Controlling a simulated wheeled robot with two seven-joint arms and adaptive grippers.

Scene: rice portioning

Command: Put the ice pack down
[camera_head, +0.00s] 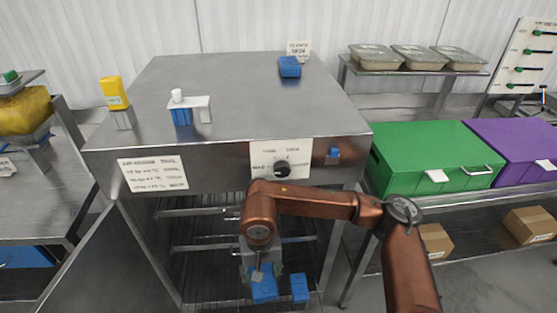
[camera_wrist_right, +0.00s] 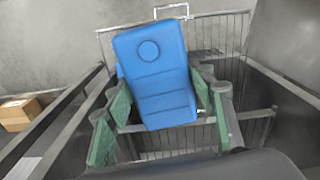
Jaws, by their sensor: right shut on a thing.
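My right gripper (camera_head: 262,273) is low at the open front of the steel cabinet. It is shut on a blue ice pack (camera_head: 264,290). In the right wrist view the ice pack (camera_wrist_right: 157,85) sits between the green fingers (camera_wrist_right: 162,118), slightly tilted, with a round mark near its far end. A wire rack (camera_wrist_right: 240,42) shows behind and below it; I cannot tell whether the pack touches it. A second blue ice pack (camera_head: 300,288) is just right of the held one. My left gripper is not in view.
Green (camera_head: 425,160) and purple (camera_head: 510,150) boxes stand right. Cabinet walls flank my gripper.

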